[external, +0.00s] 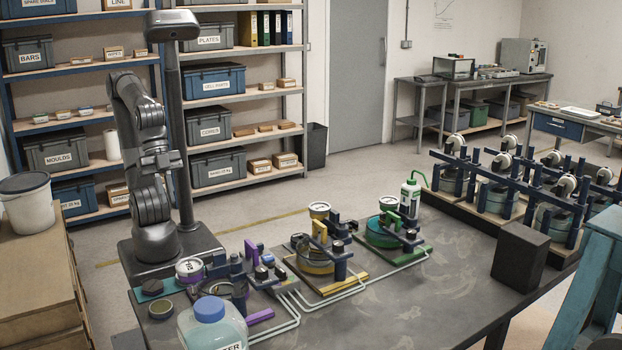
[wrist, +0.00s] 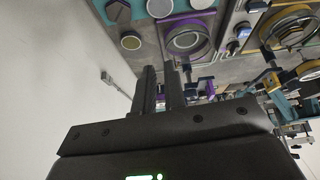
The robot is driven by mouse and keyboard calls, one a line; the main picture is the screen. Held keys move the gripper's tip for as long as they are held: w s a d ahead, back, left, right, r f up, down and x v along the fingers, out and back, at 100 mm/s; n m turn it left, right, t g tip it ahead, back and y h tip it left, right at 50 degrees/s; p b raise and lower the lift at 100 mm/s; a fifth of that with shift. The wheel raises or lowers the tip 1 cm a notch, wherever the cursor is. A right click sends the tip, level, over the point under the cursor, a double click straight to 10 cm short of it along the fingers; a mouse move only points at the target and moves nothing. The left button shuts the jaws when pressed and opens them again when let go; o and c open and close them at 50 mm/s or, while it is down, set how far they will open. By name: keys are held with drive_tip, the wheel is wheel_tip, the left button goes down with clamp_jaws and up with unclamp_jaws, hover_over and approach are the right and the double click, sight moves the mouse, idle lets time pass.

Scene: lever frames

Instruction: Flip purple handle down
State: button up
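The purple handle (external: 251,250) is a short flat bar standing upright on the front-left lever frame, in the external view. A purple bar (external: 259,317) lies low at that frame's front edge. The frame's purple ring mount (wrist: 186,39) shows in the wrist view, where I cannot make out the handle for sure. My gripper (wrist: 160,68) is open with a narrow gap and nothing between its fingers. It is high behind the table, apart from the purple frame; in the external view its fingers are hard to make out against the arm.
A yellow frame (external: 318,267) and a green frame (external: 386,237) with similar upright handles stand to the right. A blue-capped bottle (external: 211,329) stands in front of the purple frame. A dark block (external: 520,254) stands at the table's right. The table's middle front is clear.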

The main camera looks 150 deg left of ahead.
drive_tip(key=w+r+n, duration=0.1)
drive_tip(key=w+r, duration=0.1)
drive_tip(key=w+a+r+n+g, duration=0.1)
drive_tip(key=w, duration=0.2)
drive_tip(key=w+r+n, duration=0.1)
drive_tip(key=w+r, duration=0.1)
drive_tip(key=shift+w+a+r+n, duration=0.15)
drive_tip(key=shift+a+r+n, duration=0.15)
drive_tip(key=shift+a+n, duration=0.1)
clamp_jaws()
wheel_tip(320, 180, up, 4)
drive_tip(key=f+n+g, duration=0.1)
drive_tip(key=n+g, duration=0.3)
drive_tip(key=n, duration=0.9)
hover_over(259, 267)
drive_tip(key=shift+r, duration=0.2)
wheel_tip(259, 267, down, 14)
wheel_tip(259, 267, down, 5)
drive_tip(key=shift+f, duration=0.15)
